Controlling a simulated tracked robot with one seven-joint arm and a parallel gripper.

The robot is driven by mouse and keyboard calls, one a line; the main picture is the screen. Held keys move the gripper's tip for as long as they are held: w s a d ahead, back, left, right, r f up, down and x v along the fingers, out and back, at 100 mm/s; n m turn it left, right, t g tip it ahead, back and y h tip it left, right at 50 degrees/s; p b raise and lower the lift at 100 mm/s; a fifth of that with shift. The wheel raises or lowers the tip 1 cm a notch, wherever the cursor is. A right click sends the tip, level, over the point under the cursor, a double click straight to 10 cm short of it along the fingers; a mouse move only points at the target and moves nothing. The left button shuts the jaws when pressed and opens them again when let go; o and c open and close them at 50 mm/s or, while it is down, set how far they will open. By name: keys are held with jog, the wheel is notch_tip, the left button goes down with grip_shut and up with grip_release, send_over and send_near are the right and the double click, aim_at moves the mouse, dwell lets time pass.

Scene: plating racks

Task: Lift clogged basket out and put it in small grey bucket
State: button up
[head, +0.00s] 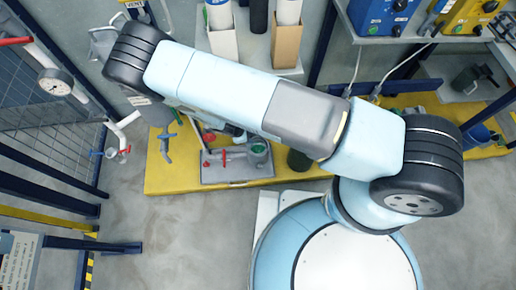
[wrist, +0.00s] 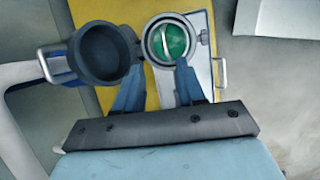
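In the wrist view, the basket (wrist: 178,40) is a round green insert with a pale bar handle across its top. It sits inside a round metal housing on a light plate.
A yellow platform (head: 165,185) carries the grey skid (head: 230,172) with red valve handles. A dark cylinder (head: 299,160), possibly the bucket, stands right of it. A shelf (head: 390,38) with blue and yellow boxes is upper right. A mesh fence (head: 50,130) borders the left.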

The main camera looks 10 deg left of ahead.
jog(key=shift+s+a+x, duration=0.1)
jog(key=shift+s+x, duration=0.1)
jog(key=shift+x, duration=3)
jog(key=shift+s+a+x, duration=0.15)
jog(key=shift+x, duration=3)
jog(key=shift+f, duration=0.15)
grip_shut()
